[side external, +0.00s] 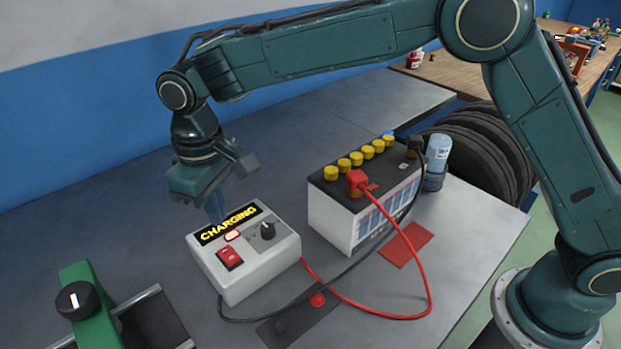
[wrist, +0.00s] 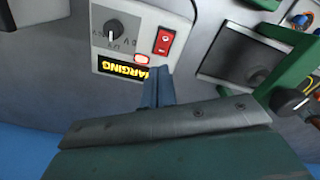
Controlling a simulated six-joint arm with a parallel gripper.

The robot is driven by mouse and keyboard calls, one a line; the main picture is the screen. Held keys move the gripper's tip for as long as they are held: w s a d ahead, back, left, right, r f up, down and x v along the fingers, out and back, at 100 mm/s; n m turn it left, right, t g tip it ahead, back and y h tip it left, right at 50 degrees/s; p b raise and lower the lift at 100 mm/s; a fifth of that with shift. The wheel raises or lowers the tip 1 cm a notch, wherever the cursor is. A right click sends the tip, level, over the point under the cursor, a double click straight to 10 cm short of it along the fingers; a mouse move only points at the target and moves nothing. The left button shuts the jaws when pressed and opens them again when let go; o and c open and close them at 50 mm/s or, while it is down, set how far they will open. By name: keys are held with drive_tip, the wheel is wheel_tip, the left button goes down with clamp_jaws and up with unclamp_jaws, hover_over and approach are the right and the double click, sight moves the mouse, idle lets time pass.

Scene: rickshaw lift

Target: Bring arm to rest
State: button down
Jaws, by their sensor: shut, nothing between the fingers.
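My gripper (side external: 216,207) is at the end of my teal arm, pointing down just behind the charger box, its fingers together and empty. In the wrist view my gripper (wrist: 158,76) shows its closed fingers beside the charger's display edge; I cannot tell whether they touch it. The grey charger (side external: 262,262) has a display reading "CHARGING", a lit lamp below it, a red rocker switch (side external: 229,257) and a black knob (side external: 267,231). The charger also shows in the wrist view (wrist: 138,14).
A battery (side external: 335,210) with yellow caps stands right of the charger, with a red clamp (side external: 357,181) on it. Red and black cables loop over the table front. The back-left table is clear.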

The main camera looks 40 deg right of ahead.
drive_tip(key=s+d+r+m+t, duration=0.1)
drive_tip(key=s+d+r, duration=0.25)
drive_tip(key=d, duration=0.35)
drive_tip(key=s+d+r+m+t+y, duration=0.1)
drive_tip(key=s+d+r, duration=0.1)
drive_tip(key=d+r, duration=0.35)
drive_tip(key=s+d+r+m+t, duration=0.1)
drive_tip(key=s+d+r, duration=0.25)
drive_tip(key=d, duration=0.35)
drive_tip(key=s+d+m+t, duration=0.1)
drive_tip(key=s+d, duration=0.5)
drive_tip(key=s, duration=0.3)
drive_tip(key=s+d+f+m+t+h, duration=0.1)
drive_tip(key=s+d+m, duration=0.1)
drive_tip(key=s+d, duration=0.4)
drive_tip(key=shift+s+f+t, duration=0.3)
drive_tip(key=shift+s, duration=1.1)
drive_tip(key=shift+d, duration=0.1)
